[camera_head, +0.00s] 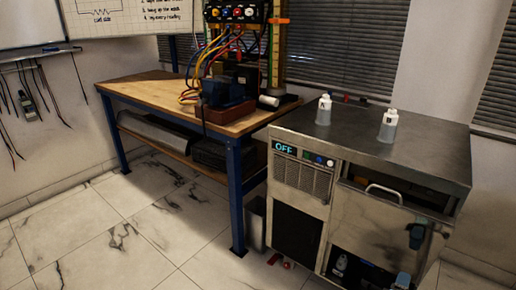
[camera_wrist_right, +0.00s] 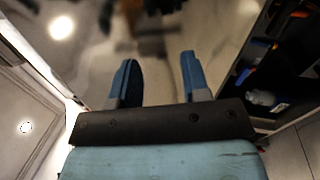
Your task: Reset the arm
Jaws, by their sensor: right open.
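My right gripper (camera_wrist_right: 160,77) shows in the right wrist view as two blue fingers standing well apart, with nothing between them. They point towards a shiny, blurred metal surface. In the head view, blue-grey parts that look like this gripper (camera_head: 410,257) show at the lower right, in front of the metal cabinet (camera_head: 400,157). How near they are to the cabinet front, and whether part of this is a reflection, I cannot tell. My left gripper is in neither view.
Two white-capped bottles (camera_head: 324,110) (camera_head: 388,126) stand on the cabinet top. The cabinet has a lit OFF display (camera_head: 285,148), a drawer handle (camera_head: 384,191) and an open lower bay. A wooden workbench (camera_head: 135,92) carries a cabled rig. The tiled floor at left is clear.

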